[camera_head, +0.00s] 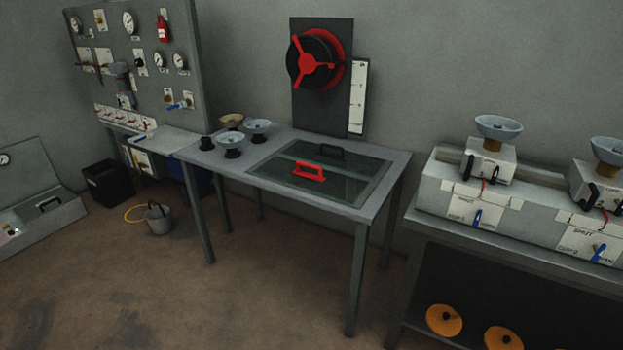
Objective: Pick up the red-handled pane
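The red handle (309,171) is fixed upright on a dark glass-like pane (272,171) set flush in the top of the middle table. A second, black handle (325,148) stands behind it, toward the back of the same dark area. I cannot tell whether this is one pane or two lying edge to edge. My gripper is not in this view, and nothing touches the red handle.
The grey table (225,165) carries several small cups and bowls (232,152) at its left end. A red wheel (313,62) on a dark panel stands behind it. A bench with grey boxes (470,209) stands right. A bucket (158,219) sits on the floor; the front floor is clear.

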